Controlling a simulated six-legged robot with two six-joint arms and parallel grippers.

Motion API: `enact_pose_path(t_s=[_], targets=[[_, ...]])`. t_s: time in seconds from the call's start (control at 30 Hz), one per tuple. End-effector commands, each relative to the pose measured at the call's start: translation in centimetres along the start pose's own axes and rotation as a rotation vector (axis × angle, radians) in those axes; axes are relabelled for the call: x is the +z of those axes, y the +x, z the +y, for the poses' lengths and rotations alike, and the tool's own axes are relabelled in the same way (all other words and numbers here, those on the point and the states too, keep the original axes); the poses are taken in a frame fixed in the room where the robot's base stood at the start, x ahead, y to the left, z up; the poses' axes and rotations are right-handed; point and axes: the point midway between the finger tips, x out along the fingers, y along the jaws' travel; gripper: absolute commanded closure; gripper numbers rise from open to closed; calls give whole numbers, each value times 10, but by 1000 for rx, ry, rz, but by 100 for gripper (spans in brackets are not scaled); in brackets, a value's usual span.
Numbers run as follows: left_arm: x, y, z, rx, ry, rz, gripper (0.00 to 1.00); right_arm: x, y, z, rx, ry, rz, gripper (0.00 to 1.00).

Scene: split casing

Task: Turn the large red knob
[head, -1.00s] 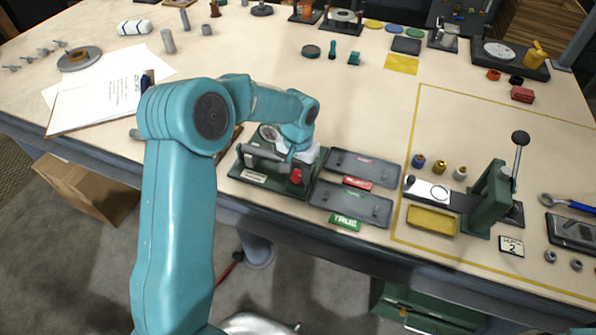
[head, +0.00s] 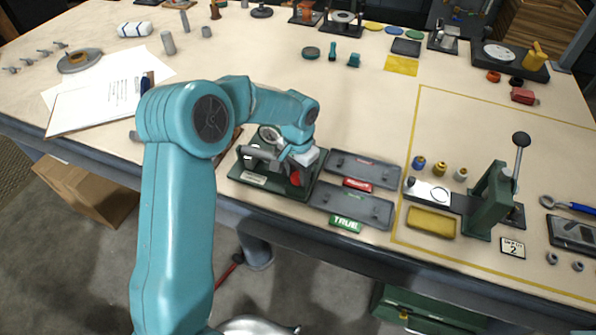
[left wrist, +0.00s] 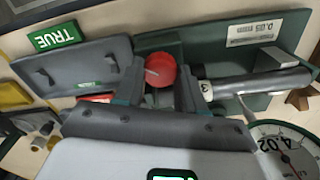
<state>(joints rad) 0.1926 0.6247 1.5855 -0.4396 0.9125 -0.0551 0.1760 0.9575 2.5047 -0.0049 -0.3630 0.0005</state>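The large red knob (head: 295,180) is on the front right of a green test fixture (head: 255,179) near the table's front edge. In the left wrist view the round red knob (left wrist: 158,66) has a pale pointer line across its face. My left gripper (left wrist: 157,88) reaches down from above, with a finger on each side of the knob; the fingers appear to touch it. In the head view the left gripper (head: 298,165) partly covers the knob. A dial gauge (left wrist: 285,150) on the fixture shows 4.02. My right gripper is out of view.
Two grey trays (head: 362,169) lie right of the fixture, with a red label and a green TRUE label (head: 347,224). A green lever press (head: 489,200) stands farther right. A clipboard (head: 95,105) lies at left.

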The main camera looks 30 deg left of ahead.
Motion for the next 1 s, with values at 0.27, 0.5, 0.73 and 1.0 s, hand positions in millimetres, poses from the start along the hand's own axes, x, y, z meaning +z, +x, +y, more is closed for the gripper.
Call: enact_pose_path(t_s=[0.27, 0.5, 0.73, 1.0], targets=[[-1, -2, -1, -2, -1, 5, 35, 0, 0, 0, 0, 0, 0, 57], [-2, -13, 0, -2, -1, 7, 35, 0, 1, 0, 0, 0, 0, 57], [-2, -68, 0, -3, -2, 11, 35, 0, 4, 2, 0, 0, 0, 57], [-1, -135, 0, -2, -1, 9, 35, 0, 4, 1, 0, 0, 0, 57]])
